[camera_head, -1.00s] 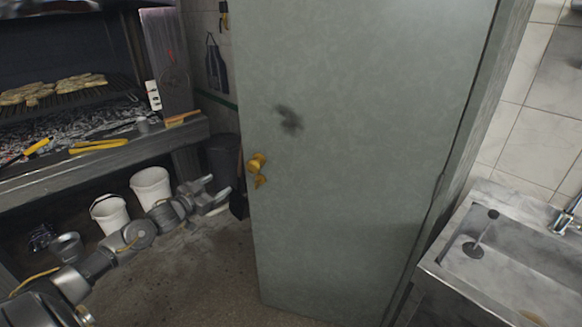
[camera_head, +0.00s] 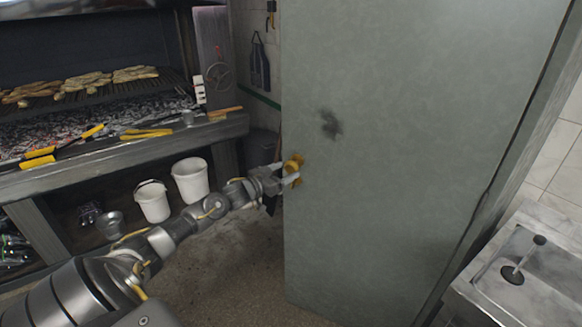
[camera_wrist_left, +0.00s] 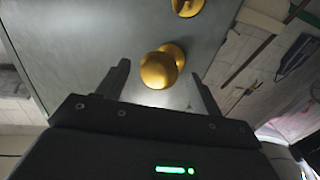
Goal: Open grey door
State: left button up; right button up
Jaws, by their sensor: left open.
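The grey door (camera_head: 400,150) fills the middle and right of the head view and stands ajar, with its free edge on the left. A round brass knob (camera_head: 292,165) sits near that edge. My left gripper (camera_head: 288,178) is at the knob and partly overlaps it in the head view. In the left wrist view the knob (camera_wrist_left: 158,70) lies between the open fingers of my left gripper (camera_wrist_left: 160,85), near their tips. I see no grip on it. A second brass fitting (camera_wrist_left: 188,6) shows at the top edge there. My right gripper is not in view.
A grill counter (camera_head: 110,155) with bread, coals and yellow-handled tools stands at the left. White buckets (camera_head: 190,180) are on the floor under it. A metal sink (camera_head: 530,270) is at the lower right. Floor is clear left of the door.

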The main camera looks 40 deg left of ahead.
aim_at(288, 170)
pick_arm(q)
jog(key=shift+w+d, duration=0.15)
jog(key=shift+w, duration=0.65)
jog(key=shift+w+d, duration=0.1)
jog(key=shift+w, duration=0.65)
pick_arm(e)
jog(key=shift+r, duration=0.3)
